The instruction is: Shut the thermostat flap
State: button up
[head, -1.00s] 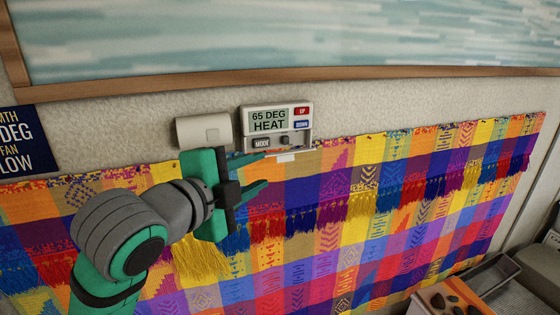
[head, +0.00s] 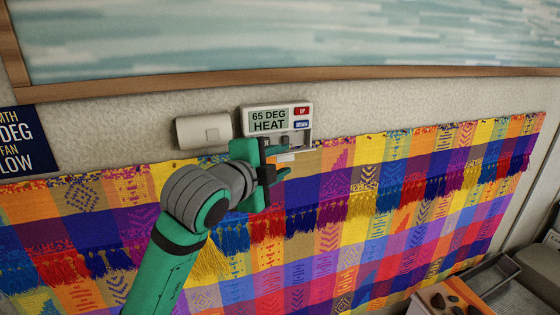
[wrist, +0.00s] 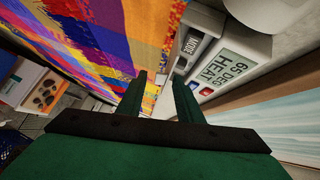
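The white thermostat (head: 279,109) is on the wall and its display reads 65 DEG HEAT. Its flap (head: 301,154) hangs open along the lower edge, sticking out below the button row; my gripper hides its left part. My gripper (head: 287,160) is just in front of the thermostat's lower edge, its fingers apart with nothing between them. In the wrist view the fingers (wrist: 159,77) are spread, and the thermostat (wrist: 228,45) lies to their upper right, turned sideways. I cannot tell whether a finger touches the flap.
A white cylinder-shaped fixture (head: 203,130) is on the wall left of the thermostat. A colourful fringed cloth (head: 380,210) covers the wall below. A sign (head: 25,140) is at the left edge. A tray with dark stones (head: 450,300) is at lower right.

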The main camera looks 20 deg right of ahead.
aim_at(291, 151)
grip_shut()
jog(key=shift+r, duration=0.2)
dwell(0.6)
jog(key=r+n+g, duration=0.1)
jog(key=n+g, duration=0.1)
jog(key=shift+w+r+g+y, duration=0.3)
jog(key=shift+r+y, duration=0.05)
jog(key=shift+y, duration=0.05)
jog(key=shift+w+r+n+g+y, duration=0.35)
jog(key=shift+r+n+g, duration=0.25)
jog(key=shift+g, duration=0.3)
jog(key=shift+w+r+n+g, duration=0.3)
jog(key=shift+w+n+g, duration=0.15)
jog(key=shift+g, duration=0.35)
jog(key=shift+w+r+n+g, duration=0.3)
jog(key=shift+n+g, duration=0.15)
jog(key=shift+g, duration=0.35)
